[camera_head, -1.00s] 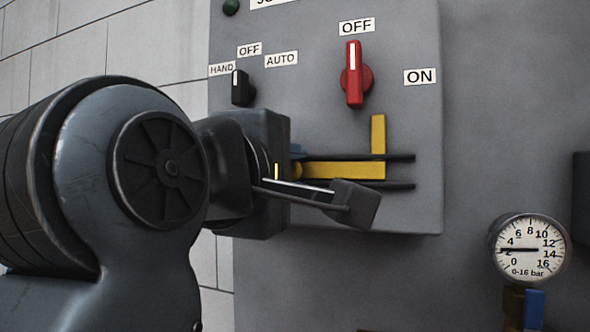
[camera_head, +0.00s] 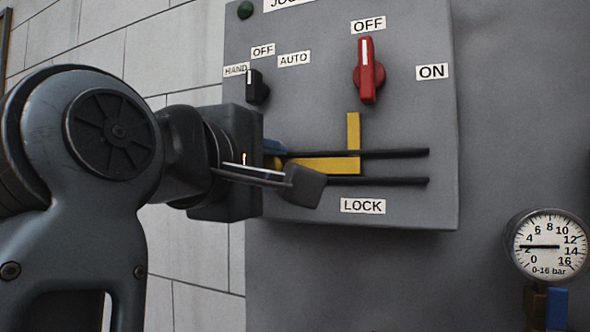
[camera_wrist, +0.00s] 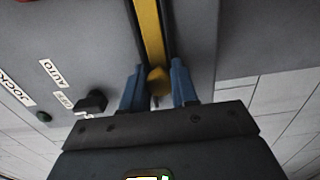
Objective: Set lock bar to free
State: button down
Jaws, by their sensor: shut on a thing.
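The yellow lock bar (camera_head: 325,165) lies between two black rails on the grey panel, with an upright arm at its right end. The upright arm stands below the red switch handle (camera_head: 368,72), slightly left of it. The handle points up at the OFF label. My gripper (camera_wrist: 158,88) is shut on the yellow knob (camera_wrist: 159,80) of the bar, one blue finger on each side, in the wrist view. In the head view my gripper (camera_head: 276,160) is at the left end of the rails and hides the bar's left end.
A LOCK label (camera_head: 363,206) is below the rails. A small black selector (camera_head: 257,87) is above my gripper, by the HAND, OFF and AUTO labels. A pressure gauge (camera_head: 546,246) is at the lower right. Free space lies left of the panel edge.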

jog(key=c, duration=0.9)
grip_release()
jog(key=shift+a, duration=0.2)
jog(key=shift+s, duration=0.1)
jog(key=b+v, duration=0.1)
jog(key=v, duration=0.6)
jog(key=shift+s+a+b, duration=0.15)
jog(key=shift+s+b, duration=0.1)
jog(key=shift+b, duration=0.1)
